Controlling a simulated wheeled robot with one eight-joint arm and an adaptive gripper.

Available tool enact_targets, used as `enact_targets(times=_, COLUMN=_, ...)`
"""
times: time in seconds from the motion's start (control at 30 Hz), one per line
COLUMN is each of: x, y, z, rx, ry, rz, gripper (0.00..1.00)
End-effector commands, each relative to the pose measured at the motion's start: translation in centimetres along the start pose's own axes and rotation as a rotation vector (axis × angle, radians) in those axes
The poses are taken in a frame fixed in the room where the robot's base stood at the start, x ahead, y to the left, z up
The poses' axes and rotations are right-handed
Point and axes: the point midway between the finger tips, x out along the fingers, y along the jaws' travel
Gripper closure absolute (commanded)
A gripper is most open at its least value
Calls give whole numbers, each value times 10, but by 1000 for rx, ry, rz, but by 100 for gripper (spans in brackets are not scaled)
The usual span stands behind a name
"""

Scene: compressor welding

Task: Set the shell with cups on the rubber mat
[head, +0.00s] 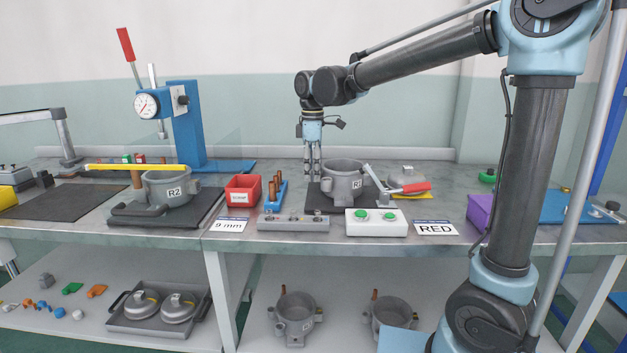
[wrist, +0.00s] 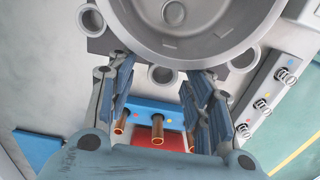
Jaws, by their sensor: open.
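A grey round shell marked R1 (head: 343,182) stands upright on a dark square mat (head: 318,203) at the middle of the bench. The wrist view shows its open rim (wrist: 180,50) and small ring-shaped cups on its outer wall. My gripper (head: 313,172) points down just left of and behind this shell. In the wrist view my gripper (wrist: 163,80) is open, its fingers spread near the cups, with no grip on the shell. Contact cannot be told. Another grey shell marked R2 (head: 168,187) sits on a dark plate at left. A bare flat dark mat (head: 65,202) lies further left.
A blue holder with copper tubes (head: 275,197) and a red bin (head: 243,189) stand left of R1. A blue press (head: 185,125) stands behind R2.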

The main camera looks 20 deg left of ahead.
Motion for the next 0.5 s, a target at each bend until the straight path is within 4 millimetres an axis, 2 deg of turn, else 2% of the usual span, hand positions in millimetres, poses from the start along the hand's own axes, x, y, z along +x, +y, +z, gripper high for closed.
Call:
enact_targets(times=0.2, x=23, y=0, z=0, rx=0, ry=0, rz=0, gripper=53)
enact_targets(times=0.5, x=30, y=0, z=0, rx=0, ry=0, rz=0, gripper=53)
